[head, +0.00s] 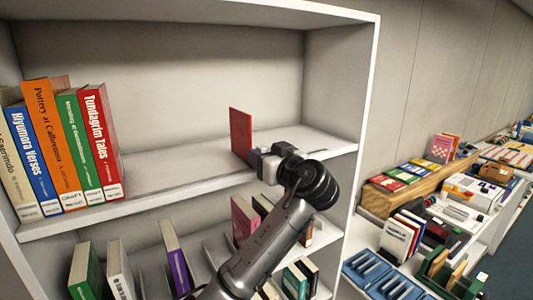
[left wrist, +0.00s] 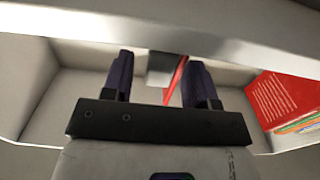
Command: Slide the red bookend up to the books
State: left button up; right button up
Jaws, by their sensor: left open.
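The red bookend (head: 241,134) stands upright on the upper shelf, right of the books, with a wide bare gap between. The row of upright books (head: 70,145) ends on the right with a red book, "Tundagrim Tales". My left gripper (head: 256,158) is at the shelf's front edge, beside the bookend's right side; its fingertips are hard to make out there. In the left wrist view the left gripper (left wrist: 159,66) is open, and the bookend (left wrist: 176,80) shows edge-on between the fingers, close to the right finger. I cannot tell whether they touch. My right gripper is not in view.
The upper shelf (head: 160,172) is bare between books and bookend. The bookcase's side wall (head: 340,75) stands to the right. Several books and dividers stand on the lower shelf, below my left arm. A cluttered counter with a wooden box (head: 412,187) lies further right.

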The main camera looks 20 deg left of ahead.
pick_arm(q)
grip_shut()
dwell(0.5)
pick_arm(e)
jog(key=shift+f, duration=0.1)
